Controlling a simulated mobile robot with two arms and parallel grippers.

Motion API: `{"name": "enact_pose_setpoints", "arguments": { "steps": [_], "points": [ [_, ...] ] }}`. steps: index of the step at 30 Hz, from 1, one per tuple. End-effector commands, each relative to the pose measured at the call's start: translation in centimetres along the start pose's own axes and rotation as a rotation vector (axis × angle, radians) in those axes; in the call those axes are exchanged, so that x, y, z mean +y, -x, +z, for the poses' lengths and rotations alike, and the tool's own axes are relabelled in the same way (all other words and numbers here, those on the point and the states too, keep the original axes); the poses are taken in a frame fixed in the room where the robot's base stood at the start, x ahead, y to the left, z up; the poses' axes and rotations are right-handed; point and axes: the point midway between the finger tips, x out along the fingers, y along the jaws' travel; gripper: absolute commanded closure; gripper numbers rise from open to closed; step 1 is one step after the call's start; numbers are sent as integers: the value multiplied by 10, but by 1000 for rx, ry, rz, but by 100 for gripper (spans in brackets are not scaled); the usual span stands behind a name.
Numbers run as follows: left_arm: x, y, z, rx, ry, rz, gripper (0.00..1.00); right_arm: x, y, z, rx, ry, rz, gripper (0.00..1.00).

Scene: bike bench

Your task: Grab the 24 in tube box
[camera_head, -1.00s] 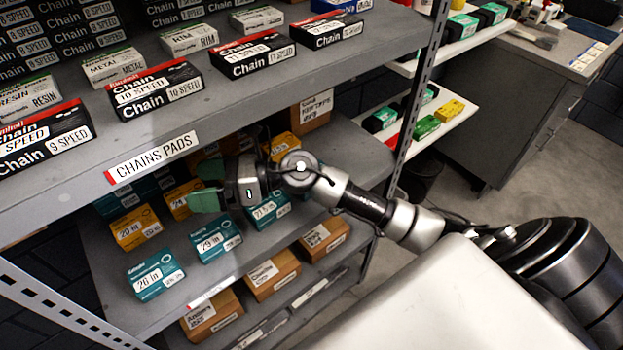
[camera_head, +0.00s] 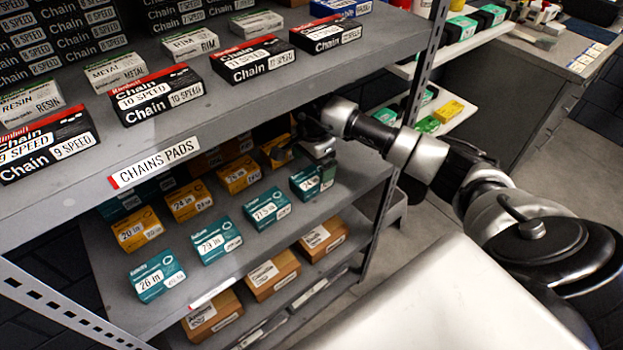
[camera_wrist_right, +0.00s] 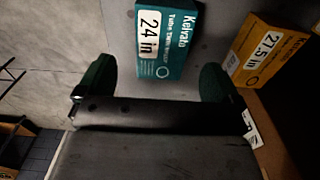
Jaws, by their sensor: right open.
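The teal 24 in tube box (camera_wrist_right: 166,40) lies on the grey shelf in the right wrist view, its "24 in" label facing up. In the head view this teal box (camera_head: 311,183) is at the right end of the front teal row, partly covered by my gripper. My right gripper (camera_head: 301,163) is open over the back of the box. In the right wrist view its two green fingers (camera_wrist_right: 156,80) stand either side of the box's near end, with a gap on both sides. My left gripper is out of view.
A yellow 27.5 in box (camera_wrist_right: 268,50) lies close beside the right finger in the wrist view. Other teal boxes (camera_head: 268,207) and yellow boxes (camera_head: 186,202) share the shelf. The upper shelf (camera_head: 230,110) with chain boxes overhangs my gripper. A slotted upright (camera_head: 402,150) stands at right.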

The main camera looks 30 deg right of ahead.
Motion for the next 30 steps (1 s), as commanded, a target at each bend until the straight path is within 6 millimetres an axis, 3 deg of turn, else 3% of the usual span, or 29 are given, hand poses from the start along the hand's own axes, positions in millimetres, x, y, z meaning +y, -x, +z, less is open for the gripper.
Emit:
{"name": "enact_pose_setpoints", "arguments": {
  "steps": [5,10,15,23,30],
  "points": [
    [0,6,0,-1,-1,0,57,0,-12,1,-3,-1,1,4],
    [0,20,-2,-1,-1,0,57,-1,-36,4,-5,-2,4,4],
    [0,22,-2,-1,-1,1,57,-2,-56,3,-3,-2,-1,4],
    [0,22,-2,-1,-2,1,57,-2,-60,2,-1,-2,-2,4],
    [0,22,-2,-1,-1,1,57,-2,-60,3,-2,-2,-2,41]
  ]
}}
